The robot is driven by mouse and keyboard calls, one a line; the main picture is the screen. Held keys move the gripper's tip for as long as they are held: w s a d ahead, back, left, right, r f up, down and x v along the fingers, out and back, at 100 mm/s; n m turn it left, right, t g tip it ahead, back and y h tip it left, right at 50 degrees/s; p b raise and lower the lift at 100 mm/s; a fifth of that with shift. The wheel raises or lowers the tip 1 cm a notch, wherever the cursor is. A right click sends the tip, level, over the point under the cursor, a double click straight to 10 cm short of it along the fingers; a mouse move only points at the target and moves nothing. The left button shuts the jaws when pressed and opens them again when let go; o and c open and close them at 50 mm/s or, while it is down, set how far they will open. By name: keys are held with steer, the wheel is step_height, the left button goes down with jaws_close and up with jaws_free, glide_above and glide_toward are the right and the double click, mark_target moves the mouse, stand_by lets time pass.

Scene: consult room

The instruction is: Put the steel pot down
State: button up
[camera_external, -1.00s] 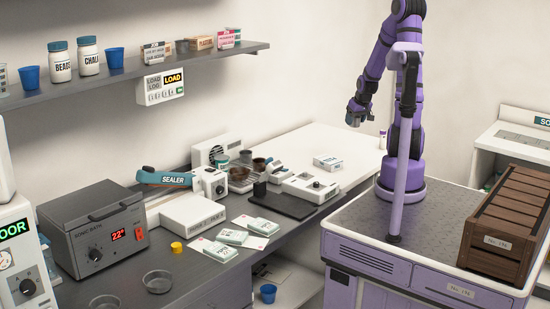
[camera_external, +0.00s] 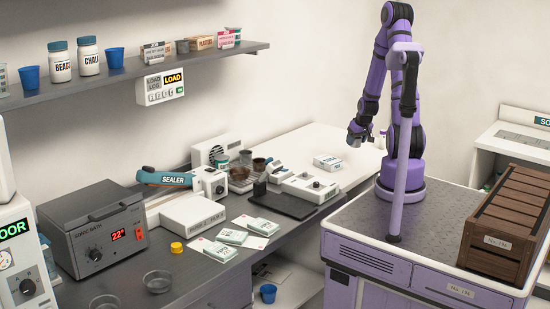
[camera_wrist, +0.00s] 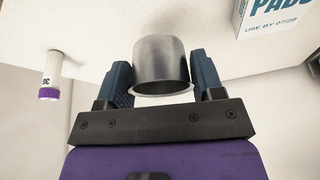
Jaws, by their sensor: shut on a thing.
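The steel pot, a small plain grey metal cup (camera_wrist: 162,60), sits between the two blue fingers of my gripper (camera_wrist: 163,78) in the wrist view. The fingers are shut on its sides, and its flared rim faces the camera. In the external view my gripper (camera_external: 359,133) hangs low over the far right end of the white bench top (camera_external: 318,140). The pot is too small there to make out clearly. I cannot tell whether its base touches the bench.
A white pads box (camera_wrist: 277,14) lies to the right in the wrist view and also shows in the external view (camera_external: 327,162). A small purple-capped bottle (camera_wrist: 50,76) stands to the left. Bare white surface lies between them. A dark pad (camera_external: 282,202) and scales are nearer.

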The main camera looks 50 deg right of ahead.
steer(key=shift+f, duration=0.8)
steer(key=shift+w+d+f, duration=0.15)
steer(key=shift+w, duration=0.1)
glide_above(336, 149)
steer(key=s, duration=0.2)
steer(key=shift+w+f, duration=0.25)
steer(key=shift+f, duration=0.45)
steer(key=shift+w+f, duration=0.2)
steer(key=shift+f, duration=1.55)
steer(key=shift+f, duration=0.15)
steer(key=o, duration=0.9)
